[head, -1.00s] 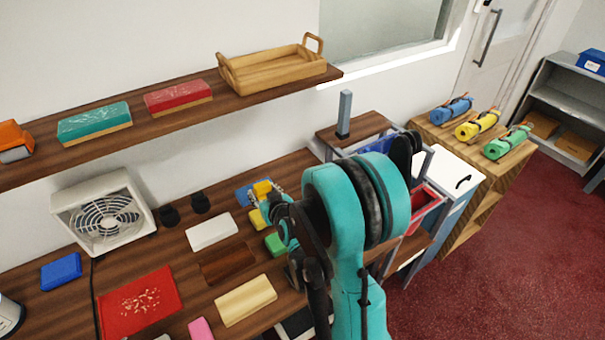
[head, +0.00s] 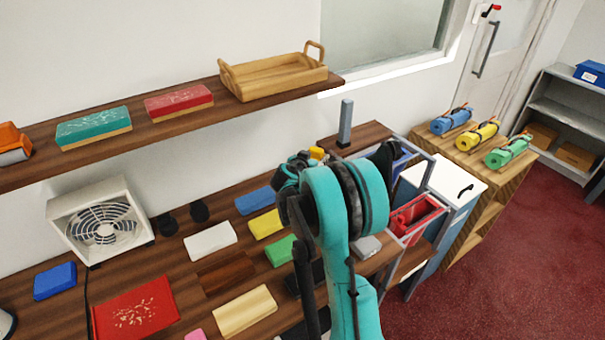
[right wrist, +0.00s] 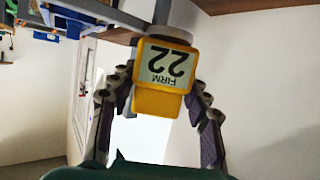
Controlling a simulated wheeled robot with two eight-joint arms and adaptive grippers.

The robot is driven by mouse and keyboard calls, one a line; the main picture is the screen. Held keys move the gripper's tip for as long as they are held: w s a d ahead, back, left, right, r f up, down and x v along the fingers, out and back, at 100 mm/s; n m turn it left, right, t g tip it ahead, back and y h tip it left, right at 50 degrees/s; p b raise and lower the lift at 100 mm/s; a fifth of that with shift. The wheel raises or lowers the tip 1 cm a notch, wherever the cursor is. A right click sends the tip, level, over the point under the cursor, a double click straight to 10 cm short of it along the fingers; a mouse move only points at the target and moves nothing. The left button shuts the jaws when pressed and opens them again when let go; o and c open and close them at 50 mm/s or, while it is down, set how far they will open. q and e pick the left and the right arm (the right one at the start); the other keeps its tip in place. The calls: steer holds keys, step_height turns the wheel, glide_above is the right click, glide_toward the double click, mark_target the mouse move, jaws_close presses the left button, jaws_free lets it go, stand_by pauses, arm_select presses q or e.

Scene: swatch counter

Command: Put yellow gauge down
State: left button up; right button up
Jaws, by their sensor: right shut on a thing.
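The yellow gauge (right wrist: 158,103) has a pale label reading "FIRM 22", upside down in the right wrist view. My right gripper (right wrist: 160,88) is shut on it, with a finger on each side. In the head view only a small yellow part of the gauge (head: 317,153) shows past my right gripper (head: 306,163), and my teal arm hides much of the rest. The gauge is held up above the back of the counter, left of a grey post (head: 345,124) on a wooden top. My left gripper is not in view.
Coloured swatch blocks lie on the counter (head: 185,290), including a blue one (head: 254,201), a yellow one (head: 266,224) and a green one (head: 281,251). A wall shelf (head: 150,124) holds a wooden tray (head: 275,88). A red bin (head: 415,215) sits in a grey frame to the right.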

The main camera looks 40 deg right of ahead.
arm_select(q)
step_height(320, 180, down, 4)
steer(key=b, duration=0.3)
arm_select(e)
steer(key=w+f, duration=0.6)
steer(key=f, duration=0.1)
steer(key=shift+w+a+f, duration=0.2)
steer(key=shift+w, duration=0.05)
arm_select(q)
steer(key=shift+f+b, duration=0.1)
steer(key=shift+b, duration=0.2)
arm_select(e)
steer(key=shift+f, duration=0.35)
steer(key=shift+r, duration=0.1)
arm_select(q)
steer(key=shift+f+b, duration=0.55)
arm_select(e)
steer(key=shift+f, duration=0.65)
steer(key=o, duration=1.4)
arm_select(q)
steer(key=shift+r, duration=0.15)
arm_select(e)
steer(key=shift+r, duration=0.15)
